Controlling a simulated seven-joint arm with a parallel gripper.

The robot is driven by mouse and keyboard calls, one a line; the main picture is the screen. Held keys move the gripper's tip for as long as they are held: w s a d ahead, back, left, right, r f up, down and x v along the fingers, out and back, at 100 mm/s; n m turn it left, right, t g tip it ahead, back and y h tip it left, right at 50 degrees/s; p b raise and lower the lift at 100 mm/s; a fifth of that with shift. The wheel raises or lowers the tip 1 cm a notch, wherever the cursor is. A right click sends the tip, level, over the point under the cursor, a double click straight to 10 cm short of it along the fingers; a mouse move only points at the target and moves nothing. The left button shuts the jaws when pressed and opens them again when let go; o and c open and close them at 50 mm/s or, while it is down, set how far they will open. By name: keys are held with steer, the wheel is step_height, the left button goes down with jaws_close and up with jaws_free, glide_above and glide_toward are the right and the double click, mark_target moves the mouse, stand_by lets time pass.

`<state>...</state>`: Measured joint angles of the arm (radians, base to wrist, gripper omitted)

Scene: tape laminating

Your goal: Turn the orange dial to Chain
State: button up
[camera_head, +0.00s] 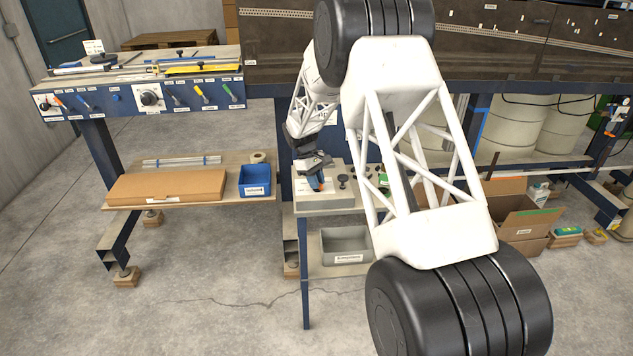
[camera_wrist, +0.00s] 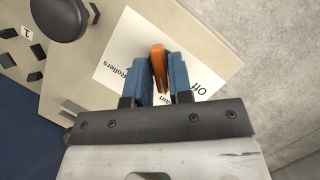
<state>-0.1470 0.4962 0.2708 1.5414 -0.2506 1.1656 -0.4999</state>
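The orange dial (camera_wrist: 158,66) sits on a white label (camera_wrist: 122,58) on a beige box. The words Off, to the right, and Rollers, to the left, can be read; a third word, ending in "ain", is partly hidden below the dial. My gripper (camera_wrist: 161,72) has its two blue fingers on either side of the dial, close against it, and seems shut on it. In the head view my gripper (camera_head: 318,180) is at the box (camera_head: 325,203), with a bit of orange at its tips. Which word the dial points at cannot be told.
A black knob (camera_wrist: 59,18) stands left of the label, and it also shows in the head view (camera_head: 343,181). A blue bin (camera_head: 255,181) and a cardboard box (camera_head: 168,187) lie on the shelf to the left. A grey bin (camera_head: 346,243) is below the box.

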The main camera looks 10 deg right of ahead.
steer(key=shift+o, duration=1.4)
steer(key=v, duration=0.7)
steer(key=shift+r, duration=0.35)
steer(key=shift+a, duration=0.1)
